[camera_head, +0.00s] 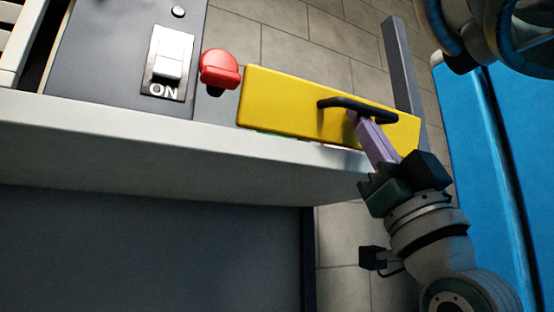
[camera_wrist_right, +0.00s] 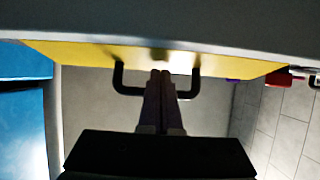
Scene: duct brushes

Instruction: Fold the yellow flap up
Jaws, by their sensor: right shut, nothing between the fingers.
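The yellow flap (camera_head: 290,100) is a long flat panel at the far edge of the machine's pale ledge, right of a red knob. In the right wrist view the flap (camera_wrist_right: 90,55) shows as a thin yellow strip under a grey edge. Its black handle (camera_head: 340,102) is a U-shaped bar, also seen in the wrist view (camera_wrist_right: 118,80). My right gripper (camera_head: 357,118) is shut and empty, its purple-grey fingers at the handle. In the wrist view the fingertips (camera_wrist_right: 160,73) overlap the middle of the bar; whether they touch it is unclear. My left gripper is not in view.
The red knob (camera_head: 220,69) stands close to the flap's left end. A white switch (camera_head: 169,59) marked ON is further left. A grey post (camera_head: 403,80) stands behind the flap's right end. A blue surface (camera_head: 475,170) lies to the right. Tiled floor (camera_head: 300,40) shows beyond.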

